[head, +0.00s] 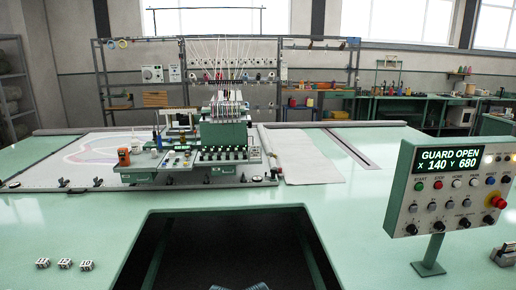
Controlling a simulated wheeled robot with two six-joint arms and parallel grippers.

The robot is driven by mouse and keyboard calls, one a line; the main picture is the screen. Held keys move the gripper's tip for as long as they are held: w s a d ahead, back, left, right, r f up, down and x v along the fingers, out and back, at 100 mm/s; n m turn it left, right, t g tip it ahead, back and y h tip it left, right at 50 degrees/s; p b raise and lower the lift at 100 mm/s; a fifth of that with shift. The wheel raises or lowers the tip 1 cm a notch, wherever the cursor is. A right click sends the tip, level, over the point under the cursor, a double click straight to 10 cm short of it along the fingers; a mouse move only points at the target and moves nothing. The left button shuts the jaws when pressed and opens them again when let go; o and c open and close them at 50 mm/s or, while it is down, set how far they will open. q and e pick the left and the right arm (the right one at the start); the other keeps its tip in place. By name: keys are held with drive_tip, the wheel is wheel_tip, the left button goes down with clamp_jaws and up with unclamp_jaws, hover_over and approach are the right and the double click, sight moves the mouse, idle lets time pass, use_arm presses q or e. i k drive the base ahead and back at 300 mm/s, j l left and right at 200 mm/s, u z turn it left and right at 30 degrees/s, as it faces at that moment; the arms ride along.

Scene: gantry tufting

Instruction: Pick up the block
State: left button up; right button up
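Three small white blocks with dark markings sit in a row on the pale green table at the lower left of the head view: a left block (42,263), a middle block (65,263) and a right block (86,265). The right one seems to read 10; the other markings are too small to read surely. The blocks stand slightly apart from each other, with nothing touching them from above. Neither of my grippers can be made out. Only small bluish-grey tips show at the bottom edge, and I cannot tell what they are.
A dark rectangular opening (230,240) cuts into the table front. A control panel (452,185) reading GUARD OPEN, X 140 Y 680 stands at right. A tufting head (224,135) with threads sits mid-table. A small grey holder (506,254) is at the right edge. Table around the blocks is clear.

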sight(86, 266)
drive_tip(key=i+l, duration=0.2)
drive_tip(key=i, duration=0.35)
drive_tip(key=i+l, duration=0.2)
drive_tip(key=i, duration=0.35)
drive_tip(key=i+l, duration=0.2)
drive_tip(key=i, duration=0.35)
drive_tip(key=k, duration=0.4)
drive_tip(key=u, duration=2)
drive_tip(key=k+j, duration=0.05)
